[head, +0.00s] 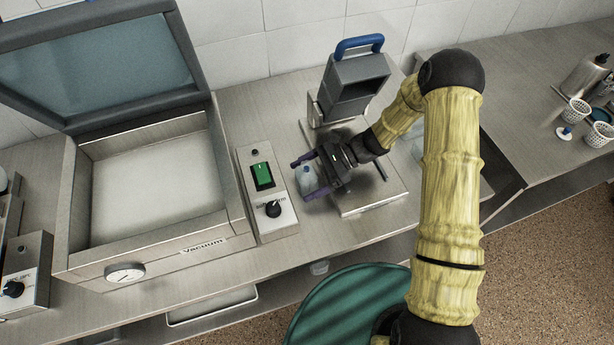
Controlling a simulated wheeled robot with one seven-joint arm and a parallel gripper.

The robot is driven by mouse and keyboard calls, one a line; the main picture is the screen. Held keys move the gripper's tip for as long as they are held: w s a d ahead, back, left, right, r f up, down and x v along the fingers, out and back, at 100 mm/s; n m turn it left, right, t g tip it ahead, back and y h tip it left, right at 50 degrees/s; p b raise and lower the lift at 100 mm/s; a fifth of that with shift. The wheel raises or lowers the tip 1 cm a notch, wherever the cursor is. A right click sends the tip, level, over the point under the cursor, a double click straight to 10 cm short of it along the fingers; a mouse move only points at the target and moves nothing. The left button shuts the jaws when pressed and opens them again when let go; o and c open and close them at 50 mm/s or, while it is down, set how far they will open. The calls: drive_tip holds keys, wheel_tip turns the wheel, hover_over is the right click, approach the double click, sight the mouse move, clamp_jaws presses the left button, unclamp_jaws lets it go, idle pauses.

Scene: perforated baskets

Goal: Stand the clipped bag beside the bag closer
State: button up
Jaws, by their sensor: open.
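The bag closer (355,85) is a dark grey head with a blue handle, standing at the back of a pale base plate (375,203). My gripper (304,178) is low at the front left of the closer, with its purple fingers apart and pointing left. A small pale bluish-white item (307,180), which looks like the clipped bag, is between the fingers, beside the base plate's left edge. It looks upright. Its clip cannot be made out, and I cannot tell whether either finger touches it. My wrist hides part of the base plate.
A control box (279,217) with a green switch and black knob stands just left of the bag. Further left is an open vacuum chamber (75,205). Small perforated baskets (597,134) and a metal bottle (584,76) stand on the right counter. A narrow counter strip is clear in front.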

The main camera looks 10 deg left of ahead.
drive_tip(key=shift+r, duration=0.2)
drive_tip(key=shift+w+d, duration=0.25)
drive_tip(key=shift+d, duration=0.05)
drive_tip(key=b+v, duration=0.3)
drive_tip(key=v, duration=0.8)
drive_tip(key=shift+d+r, duration=0.15)
drive_tip(key=shift+r, duration=0.05)
drive_tip(key=shift+s, duration=0.1)
